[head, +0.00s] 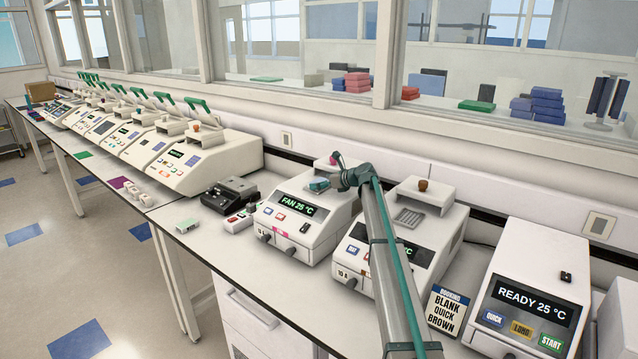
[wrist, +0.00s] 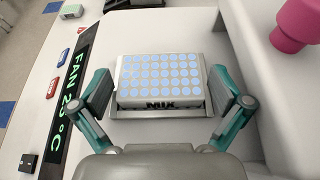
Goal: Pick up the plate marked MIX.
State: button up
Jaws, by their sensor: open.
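The plate marked MIX (wrist: 160,80) shows in the wrist view, with pale blue round wells on top and the dark letters MIX on its near side. It sits on a grey block (wrist: 158,113) on top of the white cycler (head: 292,225), whose display reads FAN 25 °C. My gripper (wrist: 161,84) is open, with one teal-jointed finger at each side of the plate and gaps between fingers and plate. In the head view my gripper (head: 322,185) is over this cycler, and my arm hides part of the cycler to its right.
The cycler's raised lid with a pink knob (wrist: 298,22) stands close at the right in the wrist view. Another cycler (head: 400,235) stands beside it, then a sign (head: 446,310) and a READY 25 °C cycler (head: 530,295). A dark device (head: 230,193) lies to the left.

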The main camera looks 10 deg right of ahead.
jog(key=c, duration=0.9)
jog(key=shift+r, duration=0.15)
